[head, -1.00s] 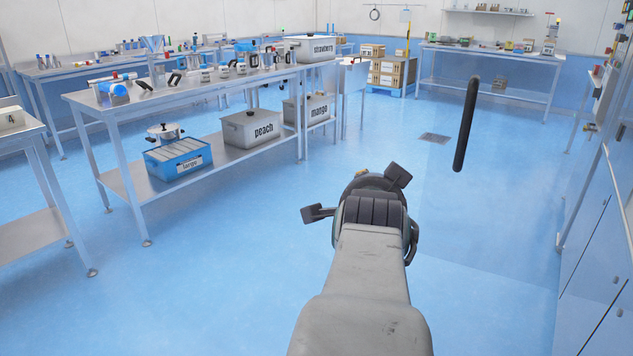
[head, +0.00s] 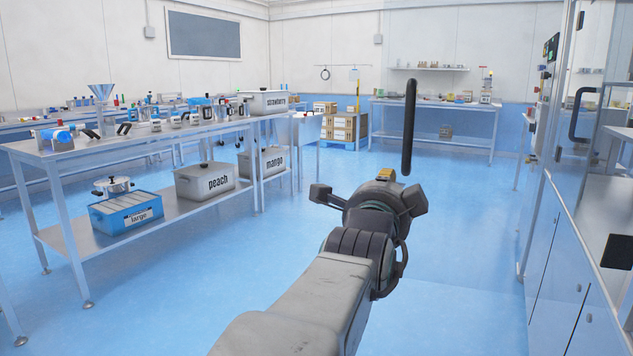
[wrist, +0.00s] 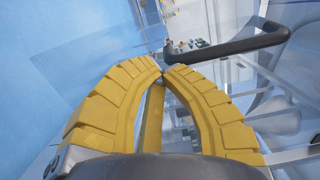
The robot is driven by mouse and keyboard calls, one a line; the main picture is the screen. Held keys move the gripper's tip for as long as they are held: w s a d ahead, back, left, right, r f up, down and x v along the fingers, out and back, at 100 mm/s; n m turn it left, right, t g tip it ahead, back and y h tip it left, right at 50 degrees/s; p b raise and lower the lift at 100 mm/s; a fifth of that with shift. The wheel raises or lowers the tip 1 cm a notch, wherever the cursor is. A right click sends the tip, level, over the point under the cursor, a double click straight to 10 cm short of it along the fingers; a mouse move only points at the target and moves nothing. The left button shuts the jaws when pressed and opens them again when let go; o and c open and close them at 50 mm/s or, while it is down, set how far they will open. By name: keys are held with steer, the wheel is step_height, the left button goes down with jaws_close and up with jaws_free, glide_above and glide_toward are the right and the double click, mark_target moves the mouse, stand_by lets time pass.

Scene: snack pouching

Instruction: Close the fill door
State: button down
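The fill door seems to be the clear panel, hard to make out against the floor, with an upright black bar handle (head: 409,125). It stands out from the machine on the right, so it looks open. My gripper (head: 385,174) is just below and left of the handle in the head view, its fingers mostly hidden behind my wrist. In the wrist view the yellow fingers (wrist: 163,72) come together at the tips with nothing between them. A black handle (wrist: 235,47) lies beyond the tips to the upper right, apart from them.
The glass-and-steel machine (head: 560,240) lines the right side, with a second black handle (head: 577,112) on it. A steel table (head: 100,150) with devices stands left, with peach (head: 205,182) and mango (head: 262,163) bins below. The blue floor between is clear.

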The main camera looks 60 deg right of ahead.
mark_target(397, 172)
steer(key=d+b, duration=0.1)
steer(key=d, duration=0.1)
steer(key=w+d+b, duration=0.1)
steer(key=d+b, duration=0.1)
steer(key=d, duration=0.1)
steer(key=d+b, duration=0.2)
steer(key=shift+w+d+f, duration=0.2)
steer(key=shift+d+f, duration=0.05)
steer(key=shift+w+d+r+b, duration=0.1)
steer(key=shift+d+b, duration=0.1)
steer(key=shift+d, duration=0.35)
steer(key=shift+w+d+r+b, duration=0.1)
steer(key=shift+d+b, duration=0.05)
steer(key=shift+d, duration=0.35)
